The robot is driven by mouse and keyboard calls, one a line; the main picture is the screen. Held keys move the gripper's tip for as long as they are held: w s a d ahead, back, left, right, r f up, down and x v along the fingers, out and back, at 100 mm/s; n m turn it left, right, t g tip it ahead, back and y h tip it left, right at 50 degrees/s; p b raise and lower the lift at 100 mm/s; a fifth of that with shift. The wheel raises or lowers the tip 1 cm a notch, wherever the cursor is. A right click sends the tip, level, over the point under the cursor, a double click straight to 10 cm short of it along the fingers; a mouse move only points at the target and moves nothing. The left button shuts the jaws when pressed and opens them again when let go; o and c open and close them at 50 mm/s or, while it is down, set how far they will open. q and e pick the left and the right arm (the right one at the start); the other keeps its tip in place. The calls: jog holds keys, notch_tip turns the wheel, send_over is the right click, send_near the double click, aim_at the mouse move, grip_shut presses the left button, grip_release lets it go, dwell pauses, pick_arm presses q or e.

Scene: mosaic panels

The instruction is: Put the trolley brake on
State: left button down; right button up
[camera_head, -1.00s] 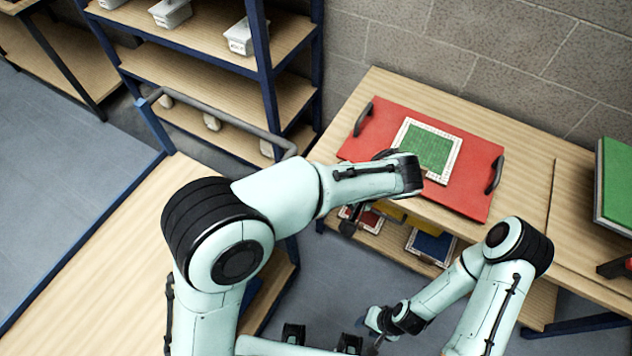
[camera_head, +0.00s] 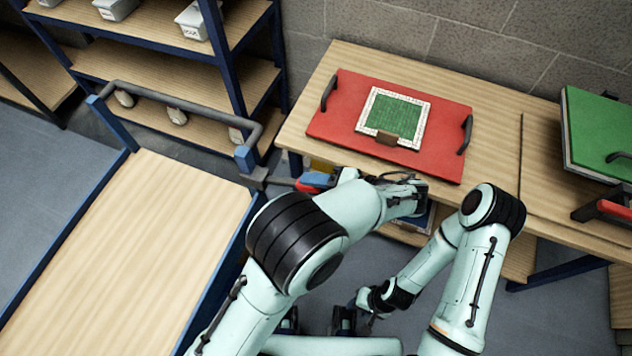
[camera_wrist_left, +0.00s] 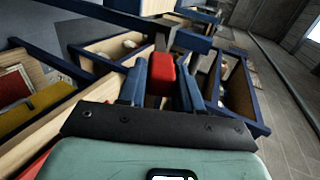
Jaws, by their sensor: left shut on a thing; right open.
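The trolley (camera_head: 150,240) has a pale wood deck, a blue frame and a grey tube handle (camera_head: 190,105) at its far end. My left gripper (camera_head: 320,180) is low beside the workbench's left front corner, right of the handle. In the left wrist view its blue fingers (camera_wrist_left: 162,85) are shut on a red block-like brake lever (camera_wrist_left: 161,68). Some of the lever's red (camera_head: 304,187) shows at the fingers in the head view. My right gripper (camera_head: 370,316) is open and empty, low over the floor.
A workbench (camera_head: 490,120) carries a red panel (camera_head: 335,120) with a green mosaic (camera_head: 394,115), and a green panel (camera_head: 600,130) at right. A shelf rack (camera_head: 165,75) with grey bins stands behind the trolley. Grey floor (camera_head: 50,200) is clear at left.

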pick_arm(q)
jog(key=shift+f, duration=0.15)
jog(key=c, duration=0.8)
grip_release()
jog(key=shift+c, duration=0.2)
